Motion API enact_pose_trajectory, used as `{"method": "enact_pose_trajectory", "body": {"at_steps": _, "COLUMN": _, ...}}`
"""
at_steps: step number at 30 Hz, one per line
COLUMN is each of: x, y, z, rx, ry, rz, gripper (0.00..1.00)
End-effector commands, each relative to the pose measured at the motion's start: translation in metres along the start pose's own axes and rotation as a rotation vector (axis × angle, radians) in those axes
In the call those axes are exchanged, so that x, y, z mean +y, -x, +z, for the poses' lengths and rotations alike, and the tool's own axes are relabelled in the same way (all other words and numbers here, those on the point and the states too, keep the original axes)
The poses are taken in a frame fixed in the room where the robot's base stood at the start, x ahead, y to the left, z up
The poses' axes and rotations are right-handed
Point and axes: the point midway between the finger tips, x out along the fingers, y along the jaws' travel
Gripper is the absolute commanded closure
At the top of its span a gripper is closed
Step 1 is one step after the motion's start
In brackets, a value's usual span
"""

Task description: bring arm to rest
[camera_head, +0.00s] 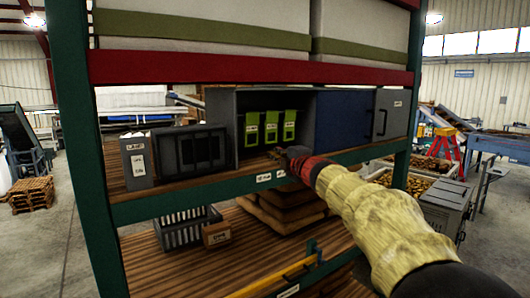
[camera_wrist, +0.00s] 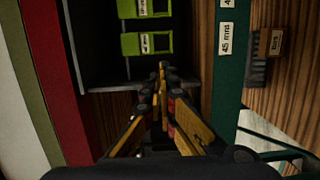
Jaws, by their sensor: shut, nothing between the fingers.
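My arm, in a pale yellow sleeve with a red band, reaches from the lower right to the middle shelf in the head view. My gripper (camera_head: 283,153) is at the shelf's front edge, in front of the open dark grey cabinet (camera_head: 222,114). In the wrist view my gripper (camera_wrist: 162,72) has its fingertips together with nothing between them. They point toward the cabinet and its green labelled boxes (camera_wrist: 147,43), with a gap to the boxes. The green boxes (camera_head: 271,126) stand upright inside the cabinet in the head view.
A blue panel (camera_head: 343,116) is right of the opening. A dark crate-like item (camera_head: 190,149) and a grey labelled binder (camera_head: 138,162) stand left. The teal shelf edge (camera_head: 205,201) runs below. A basket (camera_head: 186,228) and stacked sacks (camera_head: 287,207) occupy the lower shelf.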

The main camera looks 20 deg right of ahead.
Motion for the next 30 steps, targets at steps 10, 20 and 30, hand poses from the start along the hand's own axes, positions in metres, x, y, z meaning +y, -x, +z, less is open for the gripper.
{"method": "enact_pose_trajectory", "body": {"at_steps": 10, "x": -0.004, "y": 0.003, "z": 0.019, "rx": -0.052, "ry": -0.043, "rz": -0.014, "gripper": 1.00}}
{"method": "enact_pose_trajectory", "body": {"at_steps": 20, "x": -0.150, "y": 0.086, "z": 0.099, "rx": -0.559, "ry": -0.587, "rz": -0.223, "gripper": 1.00}}
{"method": "enact_pose_trajectory", "body": {"at_steps": 30, "x": -0.307, "y": 0.249, "z": 0.025, "rx": -0.911, "ry": -1.048, "rz": -0.475, "gripper": 1.00}}
